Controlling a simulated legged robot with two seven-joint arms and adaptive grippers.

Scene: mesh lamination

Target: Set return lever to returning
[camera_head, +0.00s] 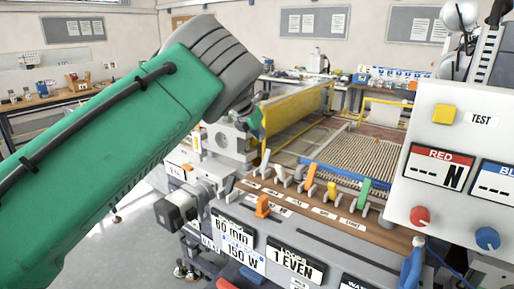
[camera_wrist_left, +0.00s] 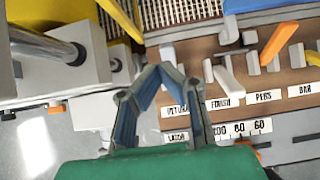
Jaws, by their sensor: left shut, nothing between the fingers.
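The lever panel (camera_head: 335,205) is a brown strip with a row of levers at the machine's front edge. In the left wrist view, a label reading RETURN (camera_wrist_left: 174,111) sits beside my left gripper (camera_wrist_left: 157,70). A pale grey lever (camera_wrist_left: 168,54) stands just past the fingertips, above that label; whether the fingers touch it I cannot tell. The leftmost pale lever (camera_head: 265,161) shows in the head view. My left gripper is shut and empty, its blue-grey fingers meeting at the tips. In the head view it is partly hidden by my green arm (camera_head: 130,130). My right gripper is out of view.
A white lever (camera_wrist_left: 231,76) stands close to the right, over the FINISH label. Orange (camera_head: 311,174), yellow (camera_head: 332,190) and green (camera_head: 364,192) levers follow. A grey control box (camera_head: 450,150) with knobs stands right. A yellow guard (camera_head: 290,108) rises behind.

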